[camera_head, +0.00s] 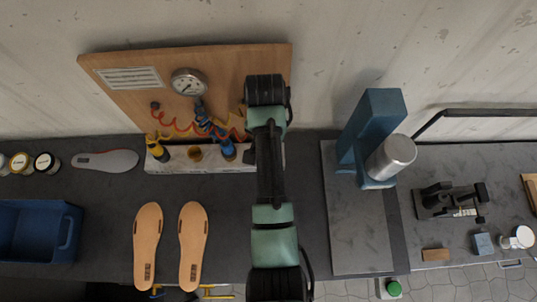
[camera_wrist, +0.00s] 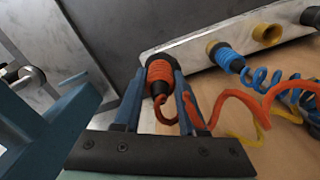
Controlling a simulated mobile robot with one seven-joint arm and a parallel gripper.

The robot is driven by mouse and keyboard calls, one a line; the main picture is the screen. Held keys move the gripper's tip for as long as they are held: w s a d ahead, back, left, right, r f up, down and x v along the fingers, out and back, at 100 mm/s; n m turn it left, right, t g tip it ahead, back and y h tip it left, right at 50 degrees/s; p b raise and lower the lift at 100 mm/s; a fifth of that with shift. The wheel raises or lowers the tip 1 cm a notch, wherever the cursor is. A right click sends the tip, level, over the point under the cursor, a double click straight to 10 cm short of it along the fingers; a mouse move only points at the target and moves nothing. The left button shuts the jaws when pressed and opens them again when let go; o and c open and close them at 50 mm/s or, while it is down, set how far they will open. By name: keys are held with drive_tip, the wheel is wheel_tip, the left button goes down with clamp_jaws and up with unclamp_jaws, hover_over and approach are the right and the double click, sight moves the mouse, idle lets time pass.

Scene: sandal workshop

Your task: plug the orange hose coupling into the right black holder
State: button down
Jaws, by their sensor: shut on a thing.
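The orange hose coupling (camera_wrist: 161,76) sits between the two fingers of my gripper (camera_wrist: 160,85), which is shut on it. Its front end is close to the end of the pale holder strip (camera_wrist: 190,50); I cannot tell whether it is touching or inserted. The right black holder is not clearly visible, hidden behind the coupling and fingers in the wrist view and my arm in the head view. My gripper is also hidden in the head view. An orange coiled hose (camera_wrist: 235,97) trails from the coupling.
A blue coupling (camera_head: 228,150) and a yellow one (camera_head: 156,148) stand in the strip, with an empty brass-coloured holder (camera_head: 195,154) between them. Coiled hoses hang before the wooden gauge board (camera_head: 130,85). A blue press (camera_head: 360,135) stands right; two insoles (camera_head: 147,240) lie in front.

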drive_tip(key=w+r+m+p, duration=0.4)
drive_tip(key=r+p, duration=0.2)
wheel_tip(320, 180, down, 8)
drive_tip(key=b, duration=0.6)
drive_tip(key=shift+a+m+b, duration=0.3)
drive_tip(key=shift+a+b, duration=0.1)
drive_tip(key=shift+f+b, duration=1.25)
drive_tip(key=shift+f, duration=0.75)
idle(1.7)
drive_tip(key=shift+c, duration=2)
unclamp_jaws()
drive_tip(key=shift+r, duration=0.15)
wheel_tip(320, 180, up, 10)
drive_tip(key=p, duration=0.9)
